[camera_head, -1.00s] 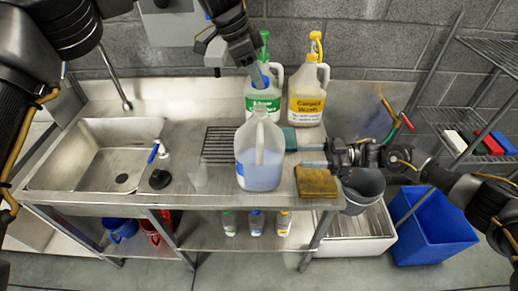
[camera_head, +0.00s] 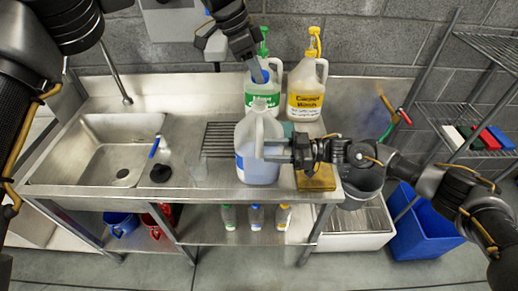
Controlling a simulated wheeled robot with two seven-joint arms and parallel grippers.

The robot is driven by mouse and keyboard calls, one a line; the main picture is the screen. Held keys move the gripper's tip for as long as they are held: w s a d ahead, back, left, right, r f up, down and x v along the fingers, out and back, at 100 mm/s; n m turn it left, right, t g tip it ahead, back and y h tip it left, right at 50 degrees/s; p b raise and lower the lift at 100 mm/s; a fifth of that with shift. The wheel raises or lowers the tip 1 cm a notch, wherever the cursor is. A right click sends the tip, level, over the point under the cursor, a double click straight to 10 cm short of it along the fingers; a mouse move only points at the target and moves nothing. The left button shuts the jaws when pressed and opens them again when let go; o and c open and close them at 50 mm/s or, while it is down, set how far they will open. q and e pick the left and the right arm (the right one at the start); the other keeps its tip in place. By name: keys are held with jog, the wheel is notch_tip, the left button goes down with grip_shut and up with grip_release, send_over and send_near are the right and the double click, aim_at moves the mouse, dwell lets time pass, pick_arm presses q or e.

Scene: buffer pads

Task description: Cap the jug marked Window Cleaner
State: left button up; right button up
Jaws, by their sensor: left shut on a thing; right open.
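A translucent jug (camera_head: 252,166) with blue liquid stands upright at the bench's front edge. Its handle faces forward, and I cannot read any marking on it. My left gripper (camera_head: 262,72) is shut on a blue cap (camera_head: 265,77), just above and behind the jug's neck. Whether the cap touches the neck is unclear. My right gripper (camera_head: 275,149) comes in from the right, open, with its fingers at the jug's handle. I cannot tell whether they touch it.
A green-labelled pump jug (camera_head: 262,100) and a yellow-labelled Carpet Wash jug (camera_head: 305,97) stand behind. A yellow-brown sponge (camera_head: 318,180) lies to the right, partly under my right arm. A black round item (camera_head: 160,173) and a blue-handled brush (camera_head: 155,147) lie left. The sink (camera_head: 90,160) is further left.

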jog(key=shift+a, duration=0.95)
jog(key=shift+c, duration=0.5)
grip_shut()
